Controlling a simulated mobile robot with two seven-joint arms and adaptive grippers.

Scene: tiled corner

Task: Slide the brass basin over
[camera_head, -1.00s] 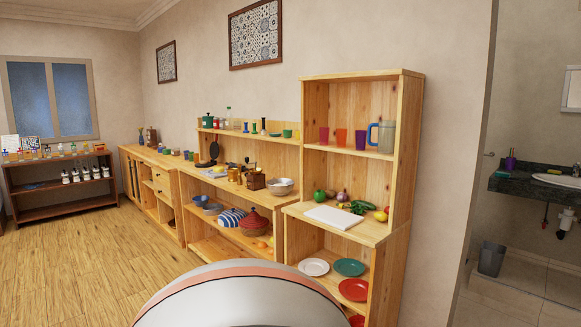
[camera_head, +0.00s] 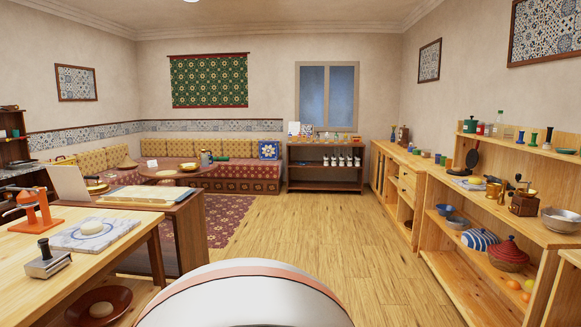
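No gripper of mine shows in the head view. I cannot tell for sure which thing is the brass basin. A small round brass-coloured vessel (camera_head: 189,167) sits on the round table (camera_head: 165,173) in front of the corner sofa. A small brass pot (camera_head: 493,191) stands on the right shelf, beside a wooden grinder (camera_head: 524,201).
A wooden worktable (camera_head: 110,262) with a marble board (camera_head: 92,235) and an orange press (camera_head: 37,212) is at the near left. Wooden shelves (camera_head: 450,198) line the right wall. Bare wood floor (camera_head: 315,228) lies between, up to a dark shelf (camera_head: 325,167).

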